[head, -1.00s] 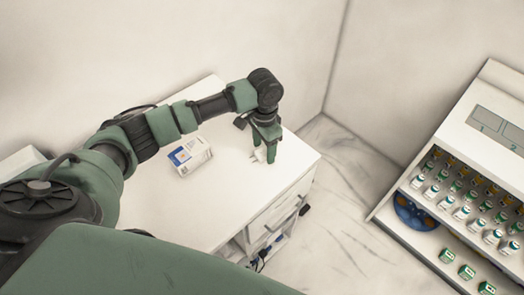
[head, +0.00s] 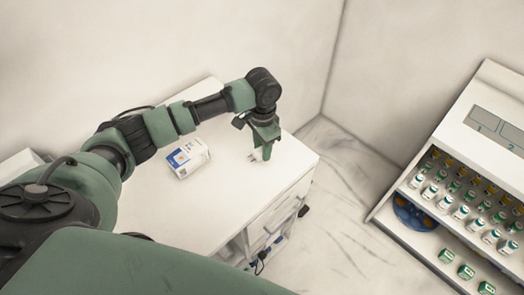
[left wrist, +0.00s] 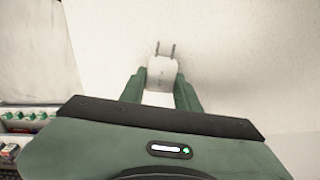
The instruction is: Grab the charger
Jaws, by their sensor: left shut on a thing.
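The charger (left wrist: 161,76) is a small white block with two prongs. In the left wrist view it sits between the two green fingers of my left gripper (left wrist: 161,92), prongs pointing away from the palm. In the head view my left gripper (head: 262,150) points down over the white cabinet top (head: 235,200), shut on the charger (head: 257,154), which is mostly hidden by the fingers. I cannot tell whether the charger still touches the cabinet top. My right gripper is not in view.
A dispenser (head: 480,140) with rows of small vials stands at the right. Walls close in behind; marble floor lies between.

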